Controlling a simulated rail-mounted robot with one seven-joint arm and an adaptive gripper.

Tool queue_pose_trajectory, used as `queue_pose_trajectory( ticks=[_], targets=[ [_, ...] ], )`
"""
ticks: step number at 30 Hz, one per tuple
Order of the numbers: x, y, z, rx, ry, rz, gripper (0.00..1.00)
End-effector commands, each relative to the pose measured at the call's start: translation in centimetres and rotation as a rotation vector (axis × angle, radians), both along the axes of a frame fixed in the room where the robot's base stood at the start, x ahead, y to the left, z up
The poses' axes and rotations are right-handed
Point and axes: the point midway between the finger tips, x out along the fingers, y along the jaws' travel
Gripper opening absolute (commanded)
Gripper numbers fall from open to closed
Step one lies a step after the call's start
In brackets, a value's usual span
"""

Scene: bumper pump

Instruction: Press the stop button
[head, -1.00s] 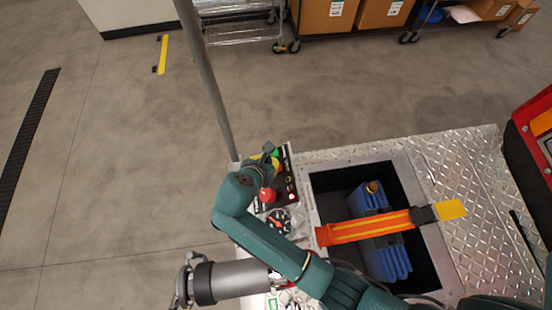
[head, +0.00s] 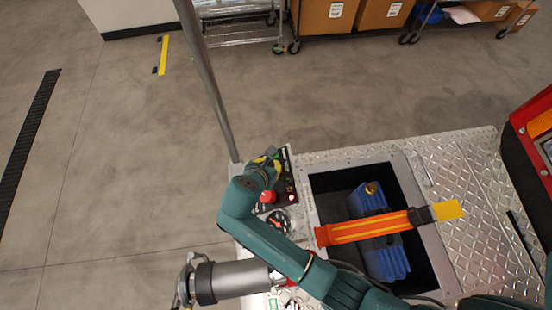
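A control panel (head: 290,190) stands at the left edge of the metal deck. It carries a red mushroom-shaped button (head: 267,196), which looks like the stop button. Smaller controls, a bit of yellow and a round gauge-like part (head: 279,221) also show on the panel. My teal arm reaches in from the lower right, bends left of the panel, and its end part lies over the panel's upper left, just above the red button in the picture. I cannot make out my gripper's fingers; the arm hides that area. Whether anything touches the red button cannot be seen.
A recessed bay (head: 325,185) right of the panel holds a blue container (head: 392,262) under an orange strap (head: 360,230). A grey post (head: 212,90) rises behind the panel. A grey cylinder (head: 235,282) lies at the lower left. Open floor stretches left.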

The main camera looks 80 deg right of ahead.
Motion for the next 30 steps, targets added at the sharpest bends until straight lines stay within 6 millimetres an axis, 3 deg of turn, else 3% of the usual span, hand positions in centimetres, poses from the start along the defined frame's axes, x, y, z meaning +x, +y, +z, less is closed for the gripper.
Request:
queue_pose_trajectory(
  ticks=[20,30],
  targets=[
    [-0.3,-0.1,-0.5,0.001,0.002,-0.001,0.00],
    [0.3,0.2,0.9,0.001,0.001,0.000,0.00]
  ],
)
